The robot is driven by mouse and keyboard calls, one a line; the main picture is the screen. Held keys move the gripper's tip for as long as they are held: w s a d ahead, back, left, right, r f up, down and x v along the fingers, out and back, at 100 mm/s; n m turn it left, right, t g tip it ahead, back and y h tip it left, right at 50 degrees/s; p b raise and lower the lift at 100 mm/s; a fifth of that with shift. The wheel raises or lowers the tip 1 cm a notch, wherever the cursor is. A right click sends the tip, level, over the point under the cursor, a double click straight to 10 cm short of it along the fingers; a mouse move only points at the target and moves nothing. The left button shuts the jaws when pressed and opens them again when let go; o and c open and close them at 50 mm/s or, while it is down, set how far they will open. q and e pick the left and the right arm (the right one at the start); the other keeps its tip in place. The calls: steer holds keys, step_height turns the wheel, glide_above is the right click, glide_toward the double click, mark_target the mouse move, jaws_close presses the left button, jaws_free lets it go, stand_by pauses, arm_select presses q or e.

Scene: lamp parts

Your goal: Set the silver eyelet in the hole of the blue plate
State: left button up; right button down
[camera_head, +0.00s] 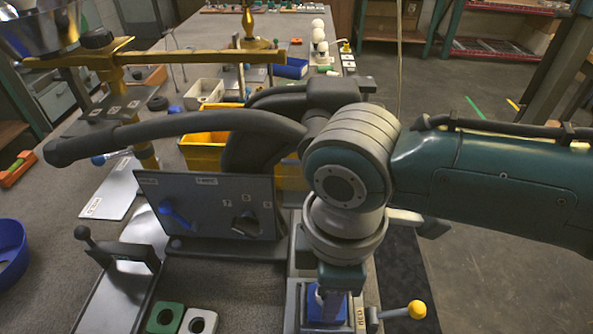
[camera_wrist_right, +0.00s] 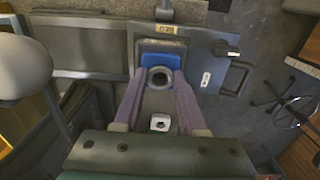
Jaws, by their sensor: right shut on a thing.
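The blue plate (camera_wrist_right: 161,52) lies under my right gripper in the right wrist view. Part of it also shows at the bottom of the head view (camera_head: 317,309), partly covered by my gripper. My right gripper (camera_wrist_right: 160,80) points down at the plate, with its two fingers closed on the silver eyelet (camera_wrist_right: 159,77), a small round ring with a dark middle. The eyelet overlaps the plate's middle in the wrist view and hides the hole. I cannot tell whether it is above the hole or touching it. My left gripper is not in view.
A press with a long dark handle (camera_head: 185,127) and a panel (camera_head: 207,206) stand left of my right arm. A lever with a yellow knob (camera_head: 417,309) is right of the plate. Green (camera_head: 154,326) and white (camera_head: 188,328) plates lie left. Yellow bins (camera_head: 203,150) stand behind.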

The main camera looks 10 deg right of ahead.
steer(key=shift+r, duration=0.15)
steer(key=shift+f, duration=0.25)
stand_by(0.4)
steer(key=shift+r+p, duration=0.25)
steer(key=shift+p, duration=0.2)
stand_by(0.3)
steer(key=shift+c, duration=2)
jaws_free()
step_height(320, 180, up, 10)
steer(key=p, duration=0.1)
steer(key=shift+p, duration=0.35)
